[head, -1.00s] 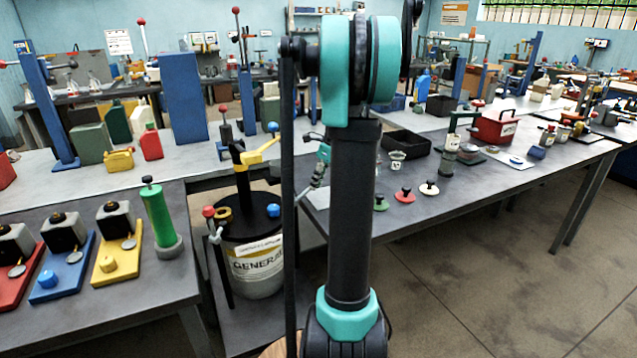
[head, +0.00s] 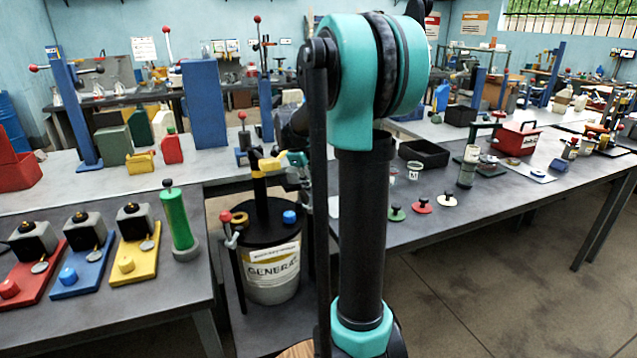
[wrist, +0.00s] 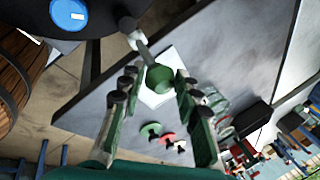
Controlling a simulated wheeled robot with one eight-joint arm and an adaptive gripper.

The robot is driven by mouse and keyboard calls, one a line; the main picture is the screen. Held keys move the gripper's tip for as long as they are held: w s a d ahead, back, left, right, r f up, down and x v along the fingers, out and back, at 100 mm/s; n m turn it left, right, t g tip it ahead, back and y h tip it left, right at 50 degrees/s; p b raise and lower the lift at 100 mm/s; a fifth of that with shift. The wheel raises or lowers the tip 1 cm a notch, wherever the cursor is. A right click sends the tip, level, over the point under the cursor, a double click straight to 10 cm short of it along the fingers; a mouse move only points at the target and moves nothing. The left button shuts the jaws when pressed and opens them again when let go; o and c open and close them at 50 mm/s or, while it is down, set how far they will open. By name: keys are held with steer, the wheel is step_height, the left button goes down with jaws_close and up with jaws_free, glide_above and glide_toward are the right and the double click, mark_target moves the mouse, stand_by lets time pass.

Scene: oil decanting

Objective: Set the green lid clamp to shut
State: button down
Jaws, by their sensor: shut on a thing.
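The green lid clamp (wrist: 160,79) shows in the wrist view as a round green knob on a grey lever. My gripper (wrist: 157,90) is shut on that knob, one finger on each side. In the head view my gripper (head: 301,178) is by the drum's right side, partly covered by my arm. The clamp's lower end and the green knob are hidden there.
A blue knob (wrist: 70,14) lies near the gripper in the wrist view. A yellow handle (head: 270,160) rises over the drum lid. The left bench holds a green cylinder (head: 176,218). Small green (head: 396,213), red and white knobbed discs lie on the right bench.

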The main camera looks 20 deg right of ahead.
steer(key=shift+s+a+f, duration=0.1)
steer(key=shift+a+f, duration=0.1)
steer(key=shift+a, duration=0.8)
steer(key=c, duration=1.1)
jaws_free()
steer(key=shift+a, duration=0.1)
steer(key=shift+r, duration=0.1)
steer(key=v, duration=1.1)
steer(key=shift+s+r, duration=0.1)
steer(key=shift+r, duration=0.3)
